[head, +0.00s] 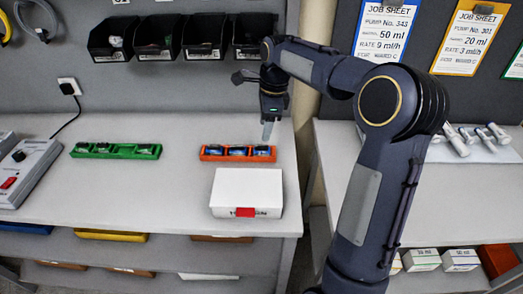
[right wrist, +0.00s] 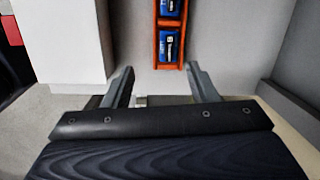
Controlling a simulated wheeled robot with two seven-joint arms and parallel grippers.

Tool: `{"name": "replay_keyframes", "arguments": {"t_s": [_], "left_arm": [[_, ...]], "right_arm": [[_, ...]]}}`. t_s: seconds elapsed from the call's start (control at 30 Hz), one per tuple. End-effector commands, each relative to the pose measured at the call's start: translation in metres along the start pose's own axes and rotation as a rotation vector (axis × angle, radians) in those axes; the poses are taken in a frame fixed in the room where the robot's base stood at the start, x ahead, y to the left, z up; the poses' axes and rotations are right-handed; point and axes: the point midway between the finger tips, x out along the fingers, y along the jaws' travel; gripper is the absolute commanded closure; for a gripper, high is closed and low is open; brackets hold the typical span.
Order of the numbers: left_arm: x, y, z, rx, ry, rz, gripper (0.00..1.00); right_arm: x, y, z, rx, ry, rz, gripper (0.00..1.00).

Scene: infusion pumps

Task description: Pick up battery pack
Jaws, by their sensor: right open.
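An orange tray (head: 222,158) on the bench holds several blue-and-black battery packs in a row; the one at its right end (head: 261,151) is nearest my gripper. My right gripper (head: 267,138) points down above that end of the tray. In the right wrist view, its fingers (right wrist: 160,67) are spread and empty. A blue battery pack (right wrist: 168,46) in the orange tray (right wrist: 157,30) lies just beyond the fingertips, between their lines. A green tray (head: 115,156) to the left holds dark packs. My left gripper is not in view.
A white box (head: 246,185) with a red label stands in front of the orange tray. A grey device with a red switch (head: 8,182) sits at the left. Black bins (head: 155,38) hang on the wall behind. The bench between the trays is clear.

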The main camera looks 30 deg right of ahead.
Motion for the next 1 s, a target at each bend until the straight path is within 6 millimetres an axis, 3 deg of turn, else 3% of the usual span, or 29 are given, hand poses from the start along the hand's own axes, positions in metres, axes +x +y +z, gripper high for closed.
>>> {"name": "replay_keyframes", "arguments": {"t_s": [0.13,0.7,1.0], "left_arm": [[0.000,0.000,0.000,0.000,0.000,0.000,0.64],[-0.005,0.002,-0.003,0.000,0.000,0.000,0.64],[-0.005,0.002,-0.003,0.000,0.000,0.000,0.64]], "right_arm": [[0.012,-0.013,0.000,0.104,0.019,0.015,0.47],[0.081,-0.015,-0.004,0.110,0.019,0.015,0.47],[0.087,-0.015,-0.004,0.110,0.018,0.013,0.47]]}}
